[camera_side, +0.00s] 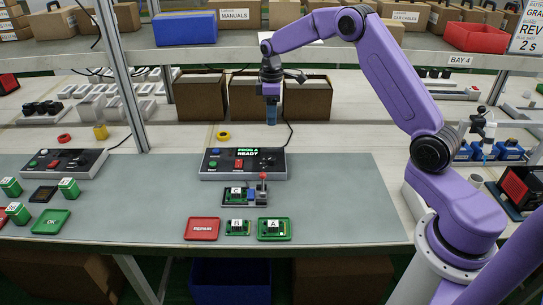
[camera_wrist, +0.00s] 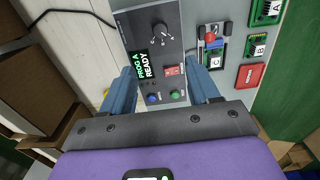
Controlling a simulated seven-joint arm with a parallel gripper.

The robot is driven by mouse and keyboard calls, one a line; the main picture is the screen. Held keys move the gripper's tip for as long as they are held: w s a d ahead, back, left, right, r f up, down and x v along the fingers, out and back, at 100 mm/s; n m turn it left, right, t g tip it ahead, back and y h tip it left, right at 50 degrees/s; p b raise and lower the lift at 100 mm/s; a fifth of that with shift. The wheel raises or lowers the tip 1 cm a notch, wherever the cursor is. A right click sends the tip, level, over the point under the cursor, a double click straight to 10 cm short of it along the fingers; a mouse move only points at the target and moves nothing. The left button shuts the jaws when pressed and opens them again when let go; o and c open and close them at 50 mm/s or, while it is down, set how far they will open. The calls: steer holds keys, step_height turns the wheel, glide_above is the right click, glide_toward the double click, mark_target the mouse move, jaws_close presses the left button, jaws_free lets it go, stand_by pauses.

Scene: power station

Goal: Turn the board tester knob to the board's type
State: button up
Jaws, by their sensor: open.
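The board tester (camera_side: 243,163) is a dark grey box on the grey mat, its screen reading "PROG A READY". Its black knob (camera_wrist: 161,31) has a light pointer mark; the tester's panel (camera_wrist: 155,65) fills the upper middle of the wrist view. A green board (camera_side: 237,191) sits in the fixture in front of the tester; its white label (camera_wrist: 199,57) appears to read C, though it is small. My gripper (camera_side: 272,117) is open and empty, above and behind the tester. In the wrist view its blue fingers (camera_wrist: 163,85) straddle the panel below the knob, apart from it.
A red-knobbed lever (camera_side: 263,177) stands up at the fixture. In front lie a red tray (camera_side: 202,229), board B (camera_side: 237,228) and board A (camera_side: 274,229). Open cardboard boxes (camera_side: 307,98) stand behind my gripper. The mat's right side is clear.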

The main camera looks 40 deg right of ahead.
mark_target(271, 158)
step_height(271, 158, down, 17)
steer(key=shift+f, duration=0.1)
stand_by(0.5)
steer(key=c, duration=1)
